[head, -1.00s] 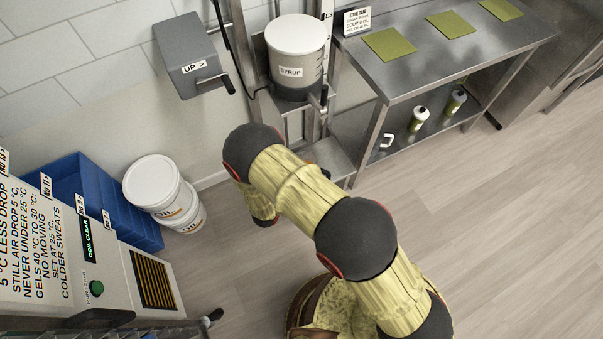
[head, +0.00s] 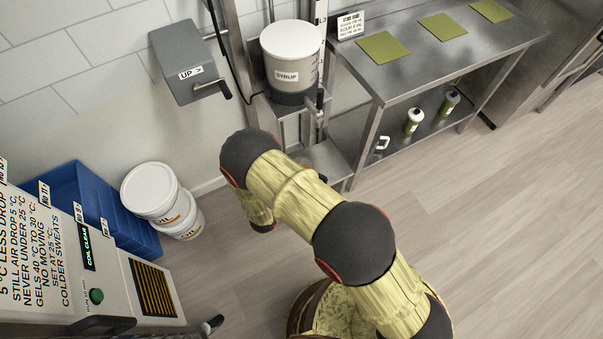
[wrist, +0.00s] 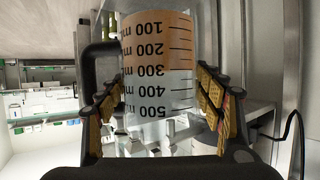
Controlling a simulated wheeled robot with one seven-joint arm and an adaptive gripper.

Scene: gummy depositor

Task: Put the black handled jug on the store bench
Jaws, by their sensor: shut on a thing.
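The clear jug (wrist: 158,58) fills the middle of the wrist view, with black millilitre marks that appear upside down. Its black handle (wrist: 88,75) is at the left. An amber content shows at the low-number end. My gripper (wrist: 161,88) has its yellow-padded fingers on both sides of the jug and is shut on it. In the head view my arm hides the gripper and jug. The steel store bench (head: 420,65) stands at the upper right, with several green mats (head: 383,48) and a small sign (head: 350,26) on top.
A syrup tank (head: 290,65) on a stand is left of the bench. A grey crank box (head: 190,62) is on the wall. White buckets (head: 150,190), blue bins (head: 85,205) and a labelled machine (head: 90,290) are at left. Bottles (head: 414,120) stand on the bench's lower shelf. Floor at right is clear.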

